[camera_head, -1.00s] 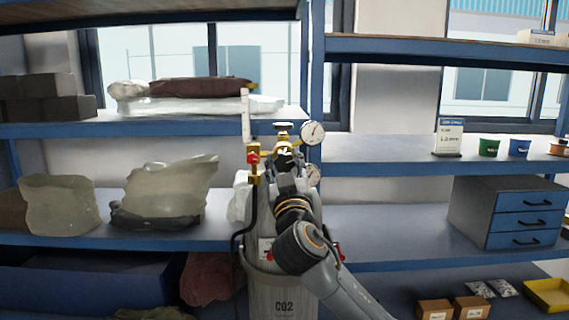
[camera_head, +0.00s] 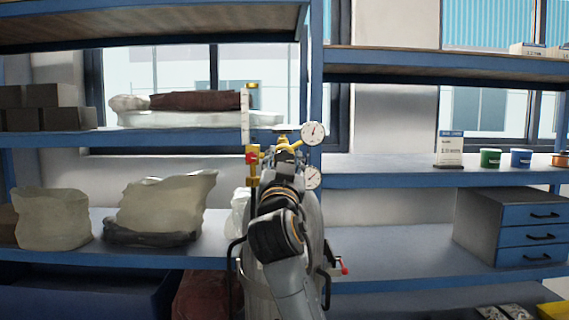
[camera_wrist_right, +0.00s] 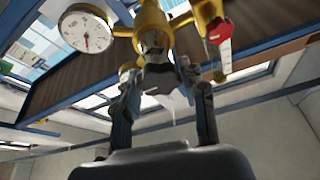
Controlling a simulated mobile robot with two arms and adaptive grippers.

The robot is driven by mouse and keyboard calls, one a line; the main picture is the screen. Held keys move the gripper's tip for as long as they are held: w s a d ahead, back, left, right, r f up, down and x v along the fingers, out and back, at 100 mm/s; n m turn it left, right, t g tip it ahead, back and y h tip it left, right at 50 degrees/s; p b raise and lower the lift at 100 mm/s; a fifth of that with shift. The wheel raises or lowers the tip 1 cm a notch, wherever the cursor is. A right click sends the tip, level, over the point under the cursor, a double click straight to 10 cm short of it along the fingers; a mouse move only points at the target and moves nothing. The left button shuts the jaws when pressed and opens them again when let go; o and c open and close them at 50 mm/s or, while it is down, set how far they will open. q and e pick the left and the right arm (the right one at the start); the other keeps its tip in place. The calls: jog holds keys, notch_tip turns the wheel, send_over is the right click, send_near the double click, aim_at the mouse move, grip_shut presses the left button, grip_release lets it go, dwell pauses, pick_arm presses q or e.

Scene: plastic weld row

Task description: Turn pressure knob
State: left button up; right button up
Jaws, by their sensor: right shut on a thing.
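The brass regulator (camera_head: 254,172) stands on top of the grey gas cylinder (camera_head: 311,225), with an upper round gauge (camera_head: 313,133) and a lower one (camera_head: 311,177) at its right. The wrist view shows its yellow body (camera_wrist_right: 152,25), a gauge (camera_wrist_right: 87,29) and a red knob (camera_wrist_right: 219,31). My right gripper (camera_head: 285,158) is at the front of the regulator. In the wrist view its two fingers (camera_wrist_right: 161,85) close from both sides on the dark pressure knob (camera_wrist_right: 158,78), below the brass body. In the head view my wrist hides that knob. My left gripper is not in view.
Blue-framed shelves (camera_head: 430,176) stand close behind the cylinder on both sides. Wrapped sacks (camera_head: 160,208) lie at left. A drawer unit (camera_head: 530,230) and small cups (camera_head: 490,158) are at right. A red-tipped handle (camera_head: 342,267) sticks out from the cylinder's right.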

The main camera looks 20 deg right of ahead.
jog(key=o, duration=1.2)
jog(key=shift+c, duration=0.2)
jog(key=v, duration=1.2)
